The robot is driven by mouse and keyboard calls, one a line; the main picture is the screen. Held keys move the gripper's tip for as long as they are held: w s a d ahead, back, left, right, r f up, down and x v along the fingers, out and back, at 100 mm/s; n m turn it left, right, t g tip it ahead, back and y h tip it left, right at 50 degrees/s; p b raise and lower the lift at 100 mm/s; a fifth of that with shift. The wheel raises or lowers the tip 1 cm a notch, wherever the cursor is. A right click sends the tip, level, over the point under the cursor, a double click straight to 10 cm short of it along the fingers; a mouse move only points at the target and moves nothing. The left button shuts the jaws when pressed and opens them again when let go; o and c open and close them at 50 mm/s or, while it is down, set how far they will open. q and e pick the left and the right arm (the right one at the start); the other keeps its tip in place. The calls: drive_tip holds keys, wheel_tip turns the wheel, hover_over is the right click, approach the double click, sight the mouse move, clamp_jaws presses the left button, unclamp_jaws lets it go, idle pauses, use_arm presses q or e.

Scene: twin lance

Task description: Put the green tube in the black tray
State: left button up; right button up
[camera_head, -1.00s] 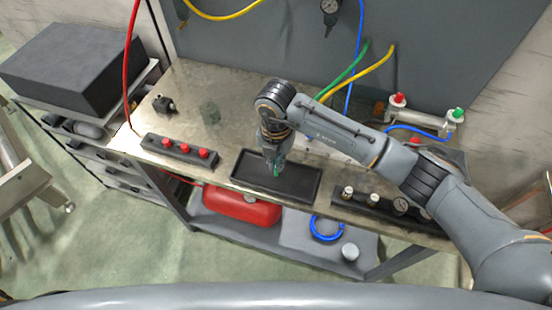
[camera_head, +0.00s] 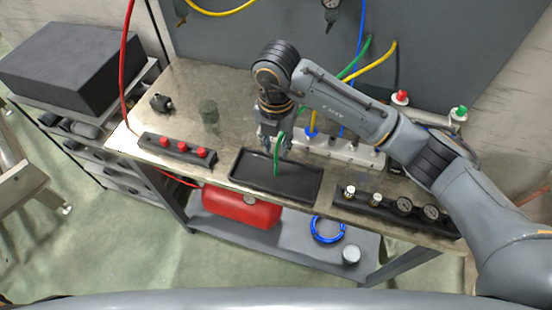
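The green tube (camera_head: 277,160) stands roughly upright and slightly curved, its lower end at the floor of the black tray (camera_head: 300,194). The tray is shallow and rectangular, lying at the front edge of the workbench. My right gripper (camera_head: 277,150) is above the tray's back part, pointing down. Its fingers look spread to either side of the tube's upper part, with gaps showing. Whether either finger touches the tube is too small to tell. My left gripper is not in view.
The metal workbench (camera_head: 185,92) holds a strip with red knobs (camera_head: 180,149) left of the tray, and a gauge block (camera_head: 385,206) to its right. A white socket strip (camera_head: 345,151) lies behind. Coloured hoses hang at the back.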

wheel_tip(320, 180, up, 6)
drive_tip(key=shift+f+b, duration=0.2)
drive_tip(key=shift+b, duration=0.45)
drive_tip(key=shift+f, duration=0.1)
